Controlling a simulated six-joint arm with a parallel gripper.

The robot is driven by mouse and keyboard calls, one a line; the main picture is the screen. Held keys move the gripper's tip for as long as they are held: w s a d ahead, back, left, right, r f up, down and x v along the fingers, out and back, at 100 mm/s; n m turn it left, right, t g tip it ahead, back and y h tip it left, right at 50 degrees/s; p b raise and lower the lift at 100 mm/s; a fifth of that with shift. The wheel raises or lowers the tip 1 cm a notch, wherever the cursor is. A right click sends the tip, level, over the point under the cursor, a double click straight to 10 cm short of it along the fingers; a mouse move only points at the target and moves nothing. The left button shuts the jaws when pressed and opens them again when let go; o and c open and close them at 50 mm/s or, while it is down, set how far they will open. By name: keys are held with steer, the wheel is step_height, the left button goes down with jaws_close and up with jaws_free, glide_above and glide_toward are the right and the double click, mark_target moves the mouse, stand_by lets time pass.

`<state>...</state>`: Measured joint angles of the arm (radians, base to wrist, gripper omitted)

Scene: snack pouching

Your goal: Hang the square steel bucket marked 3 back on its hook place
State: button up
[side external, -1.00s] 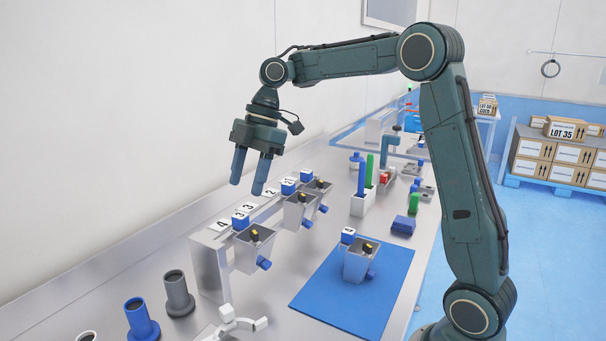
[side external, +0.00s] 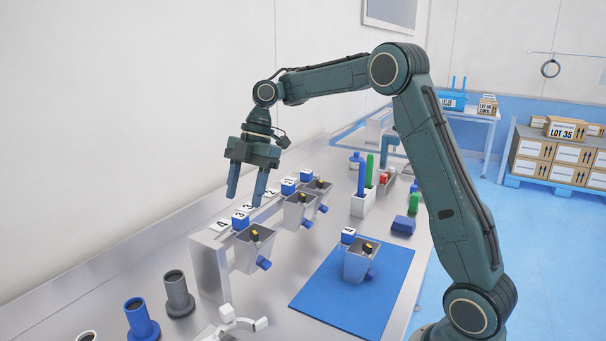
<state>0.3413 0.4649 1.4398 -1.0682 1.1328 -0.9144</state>
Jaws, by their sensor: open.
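My gripper (side external: 246,198) is open and empty, fingers pointing down, just above the hanging rail. Below it a square steel bucket (side external: 252,254) with a blue-and-white tag block (side external: 240,221) that seems to read 3 hangs on the front of the rail, near the plates marked 4 and 3. Two more steel buckets (side external: 298,214) (side external: 322,196) hang further along. Another steel bucket (side external: 357,265) stands upright on the blue mat (side external: 338,312); its tag (side external: 348,236) looks like 4 but is small. The fingers appear apart from the buckets.
The steel rail (side external: 210,265) carries number plates on top. A grey cup (side external: 178,294) and a blue cup (side external: 140,320) stand at the front left. A white bin (side external: 363,204) with blue and green upright items stands behind the mat. The mat is clear around its bucket.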

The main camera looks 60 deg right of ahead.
mark_target(240, 215)
steer(key=shift+a+f, duration=0.15)
steer(key=shift+f, duration=0.2)
steer(key=shift+a+f, duration=0.1)
steer(key=shift+f, duration=0.05)
steer(key=shift+x, duration=2.35)
jaws_close()
